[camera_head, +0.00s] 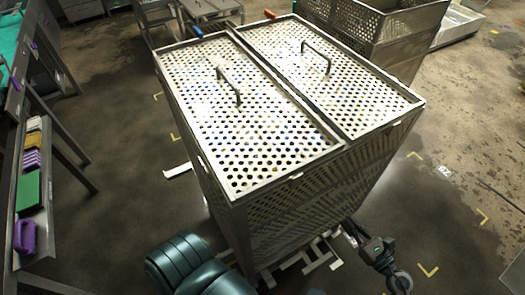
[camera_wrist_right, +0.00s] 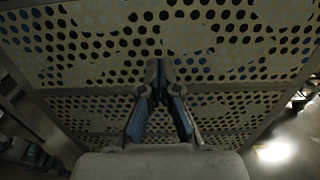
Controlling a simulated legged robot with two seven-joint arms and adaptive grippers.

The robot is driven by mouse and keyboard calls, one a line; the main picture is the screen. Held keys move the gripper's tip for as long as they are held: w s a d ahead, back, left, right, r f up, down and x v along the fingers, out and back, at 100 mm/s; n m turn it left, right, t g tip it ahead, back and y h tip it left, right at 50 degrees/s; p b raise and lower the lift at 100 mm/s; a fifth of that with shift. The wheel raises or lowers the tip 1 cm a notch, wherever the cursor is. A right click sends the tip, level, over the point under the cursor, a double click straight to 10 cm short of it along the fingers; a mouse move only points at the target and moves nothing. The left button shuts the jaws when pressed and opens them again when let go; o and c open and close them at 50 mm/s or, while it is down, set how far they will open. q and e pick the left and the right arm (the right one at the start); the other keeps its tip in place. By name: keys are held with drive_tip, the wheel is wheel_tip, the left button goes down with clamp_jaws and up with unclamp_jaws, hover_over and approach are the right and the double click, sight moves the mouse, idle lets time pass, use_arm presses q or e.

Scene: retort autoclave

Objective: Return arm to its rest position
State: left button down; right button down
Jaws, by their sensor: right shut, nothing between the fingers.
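My right gripper (camera_head: 350,230) is low at the front right corner of a perforated metal basket (camera_head: 320,190). In the right wrist view the gripper (camera_wrist_right: 158,70) has its fingertips together, blue pads on the inner sides, with nothing held. The basket's holed wall (camera_wrist_right: 225,60) fills most of that view beyond the fingertips; whether they touch it I cannot tell. The basket has two perforated lids, a left one (camera_head: 260,150) and a right one (camera_head: 345,95), each with a bar handle. My left gripper is not in view.
Another perforated basket (camera_head: 385,35) stands behind at the upper right. A side shelf (camera_head: 42,215) at the left holds a green block (camera_head: 28,192) and a purple item (camera_head: 25,236). The floor right of the basket (camera_head: 450,215) is open, with yellow corner marks.

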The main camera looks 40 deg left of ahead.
drive_tip(key=shift+s+d, duration=0.3)
drive_tip(key=shift+d, duration=0.3)
drive_tip(key=shift+d, duration=0.35)
